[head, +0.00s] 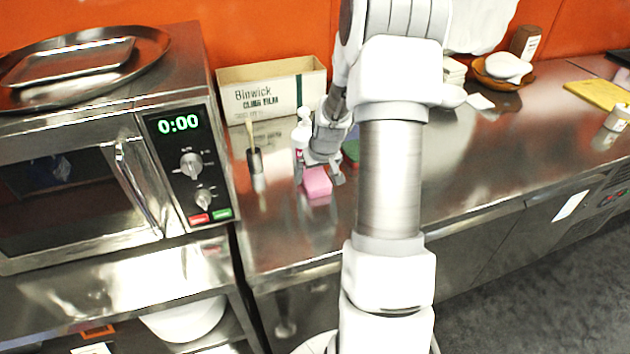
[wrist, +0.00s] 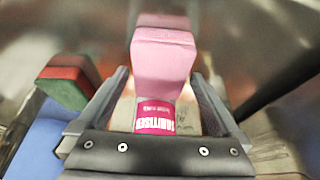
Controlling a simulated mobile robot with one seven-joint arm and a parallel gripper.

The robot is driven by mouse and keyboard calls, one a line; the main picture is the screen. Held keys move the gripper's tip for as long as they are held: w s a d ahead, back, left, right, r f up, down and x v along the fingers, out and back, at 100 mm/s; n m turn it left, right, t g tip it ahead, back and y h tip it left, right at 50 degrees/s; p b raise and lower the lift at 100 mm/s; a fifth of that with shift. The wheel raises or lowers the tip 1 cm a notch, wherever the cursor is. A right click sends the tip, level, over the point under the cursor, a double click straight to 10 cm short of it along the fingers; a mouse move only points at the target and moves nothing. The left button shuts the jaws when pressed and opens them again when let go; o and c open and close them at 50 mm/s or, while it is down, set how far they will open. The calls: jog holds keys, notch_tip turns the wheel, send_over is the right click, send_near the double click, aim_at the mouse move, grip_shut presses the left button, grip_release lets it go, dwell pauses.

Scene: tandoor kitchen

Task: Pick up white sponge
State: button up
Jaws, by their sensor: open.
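A pink block-shaped sponge (head: 317,183) lies on the steel counter under my gripper (head: 319,177); I see no sponge that is clearly white. In the wrist view the pink sponge (wrist: 163,55) shows just beyond and between the fingertips of my gripper (wrist: 160,77). My gripper is open, with a finger towards each side of the sponge. I cannot tell whether either finger touches it. A red and green sponge (wrist: 68,80) lies to the left in the wrist view; its green part (head: 351,152) shows beside my arm in the head view.
A white bottle (head: 302,134) with a pink label (wrist: 155,118) stands close to my gripper. A cup with a brush (head: 254,160) and a cardboard box (head: 270,85) are nearby. A microwave (head: 190,150) stands left. The counter right of my arm is largely clear.

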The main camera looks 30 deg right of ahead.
aim_at(317, 180)
jog(key=shift+f+b, duration=0.2)
jog(key=shift+b, duration=0.15)
dwell(0.4)
jog(key=shift+c, duration=0.3)
jog(key=c, duration=1.2)
jog(key=shift+r, duration=0.15)
jog(key=shift+r+p, duration=0.2)
jog(key=shift+p, duration=0.25)
jog(key=shift+s+r, duration=0.1)
jog(key=shift+s, duration=0.05)
jog(key=r, duration=0.6)
jog(key=shift+s+a+r, duration=0.1)
jog(key=shift+s+r, duration=0.1)
jog(key=shift+r, duration=0.2)
jog(key=s+a, duration=0.1)
jog(key=s, duration=0.5)
jog(key=s+a+b, duration=0.1)
jog(key=s+a, duration=0.1)
jog(key=s, duration=0.4)
jog(key=s+a+b, duration=0.1)
jog(key=s+a, duration=0.1)
jog(key=s, duration=0.4)
jog(key=shift+s+f, duration=0.1)
jog(key=shift+s, duration=0.25)
